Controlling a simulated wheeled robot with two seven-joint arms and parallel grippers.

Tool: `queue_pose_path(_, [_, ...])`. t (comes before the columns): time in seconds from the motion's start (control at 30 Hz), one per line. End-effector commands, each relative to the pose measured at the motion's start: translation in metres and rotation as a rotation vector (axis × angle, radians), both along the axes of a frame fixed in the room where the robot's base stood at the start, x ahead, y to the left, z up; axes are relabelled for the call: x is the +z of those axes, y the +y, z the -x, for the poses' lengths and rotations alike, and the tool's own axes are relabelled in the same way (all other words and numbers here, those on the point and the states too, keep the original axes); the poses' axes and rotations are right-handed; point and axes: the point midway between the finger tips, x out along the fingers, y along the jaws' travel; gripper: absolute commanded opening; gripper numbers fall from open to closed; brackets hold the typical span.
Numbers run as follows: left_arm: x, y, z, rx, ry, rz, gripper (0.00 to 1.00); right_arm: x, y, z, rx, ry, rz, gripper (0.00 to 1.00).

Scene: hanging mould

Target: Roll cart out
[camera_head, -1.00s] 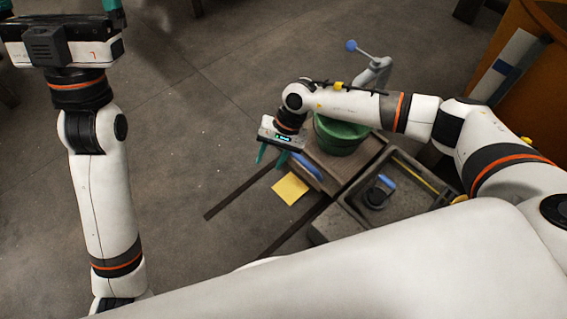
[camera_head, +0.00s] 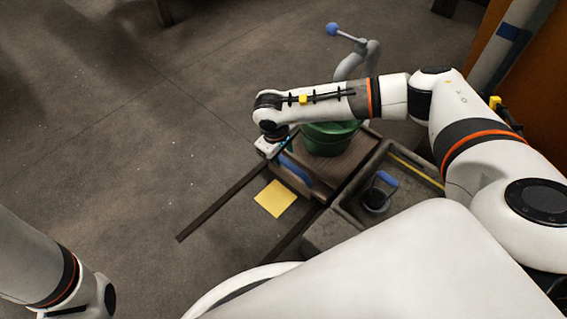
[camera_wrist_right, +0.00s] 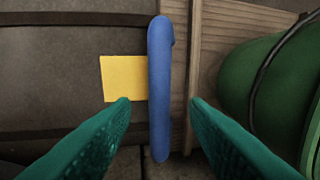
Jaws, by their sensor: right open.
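The cart (camera_head: 343,176) is a low wooden platform with a blue handle bar (camera_head: 294,171) along its left edge. A green bucket (camera_head: 330,138) stands on it. My right gripper (camera_head: 277,150) is over the handle. In the right wrist view its teal fingers (camera_wrist_right: 160,100) are open, one on each side of the blue handle (camera_wrist_right: 160,85), with gaps visible to both. The green bucket (camera_wrist_right: 285,95) is to the right there. In the head view the right fingers are mostly hidden by the wrist. My left gripper is out of the frame; only part of the left arm shows.
Two dark floor rails (camera_head: 225,202) run left from the cart. A yellow square (camera_head: 275,198) lies between them. A grey tray (camera_head: 405,195) holding a dark cup with a blue handle (camera_head: 376,196) is beside the cart. The floor at left is clear.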

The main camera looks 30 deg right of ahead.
Motion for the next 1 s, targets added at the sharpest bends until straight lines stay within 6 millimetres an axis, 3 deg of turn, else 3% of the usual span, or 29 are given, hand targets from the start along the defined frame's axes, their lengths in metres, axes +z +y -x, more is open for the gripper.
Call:
queue_pose_path(0.03, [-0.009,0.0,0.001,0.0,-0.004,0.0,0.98,-0.014,-0.001,0.0,0.0,0.001,0.0,0.41])
queue_pose_path(0.2, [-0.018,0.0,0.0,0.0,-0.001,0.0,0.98,-0.029,-0.004,-0.001,0.0,0.002,-0.002,0.41])
queue_pose_path(0.57, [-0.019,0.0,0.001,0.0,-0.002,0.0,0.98,-0.032,-0.006,-0.002,-0.001,0.0,-0.002,0.41])
queue_pose_path(0.83, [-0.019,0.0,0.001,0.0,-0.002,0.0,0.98,-0.032,-0.005,-0.002,-0.001,0.0,-0.002,0.0])
queue_pose_path(1.0, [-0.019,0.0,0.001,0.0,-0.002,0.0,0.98,-0.032,-0.005,-0.002,-0.001,0.0,-0.002,0.0])
